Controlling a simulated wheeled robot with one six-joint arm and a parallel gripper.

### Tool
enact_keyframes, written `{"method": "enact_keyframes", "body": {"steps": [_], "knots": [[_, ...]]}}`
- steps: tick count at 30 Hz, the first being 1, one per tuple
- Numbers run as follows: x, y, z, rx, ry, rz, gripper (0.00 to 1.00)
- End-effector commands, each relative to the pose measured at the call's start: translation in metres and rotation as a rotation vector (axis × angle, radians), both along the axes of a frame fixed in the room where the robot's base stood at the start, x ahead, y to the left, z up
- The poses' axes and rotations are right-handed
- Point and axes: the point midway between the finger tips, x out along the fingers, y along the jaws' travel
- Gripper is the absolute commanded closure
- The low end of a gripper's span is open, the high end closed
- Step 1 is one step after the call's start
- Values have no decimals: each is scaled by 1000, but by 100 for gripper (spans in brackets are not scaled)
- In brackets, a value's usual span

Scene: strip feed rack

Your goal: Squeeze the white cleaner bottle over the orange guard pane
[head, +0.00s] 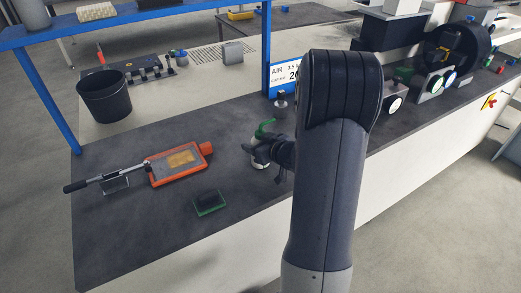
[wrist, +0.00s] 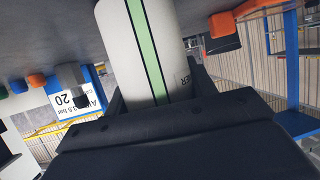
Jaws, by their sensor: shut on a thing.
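The white cleaner bottle (head: 259,161) has a green top and stands on or just above the dark bench in the head view; I cannot tell whether it touches. In the wrist view the bottle (wrist: 140,40) shows a green stripe, black lines and part of a label. My gripper (head: 272,151) is shut on the bottle, with a jaw on each side in the wrist view (wrist: 158,92). The orange guard pane (head: 153,176) lies on the bench to the left of the bottle, apart from it. A yellowish patch shows in the middle of its grey face.
A black-handled tool (head: 97,182) on a small stand reaches the pane's left edge. A green-based dark block (head: 209,203) lies in front, between pane and bottle. A blue-framed AIR sign (head: 284,77) stands behind. A black bin (head: 105,98) is at back left.

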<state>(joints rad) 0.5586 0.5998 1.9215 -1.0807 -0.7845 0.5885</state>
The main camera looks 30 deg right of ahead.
Motion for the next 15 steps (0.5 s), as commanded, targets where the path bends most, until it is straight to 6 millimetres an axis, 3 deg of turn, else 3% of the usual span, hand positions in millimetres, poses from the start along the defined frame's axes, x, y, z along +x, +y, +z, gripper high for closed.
{"method": "enact_keyframes", "body": {"steps": [3, 10, 15], "knots": [[0, 0, 0, 0, 0, 0, 77], [0, 0, 2, -1, -1, 0, 77], [0, 0, 25, -2, -5, 0, 77]]}}
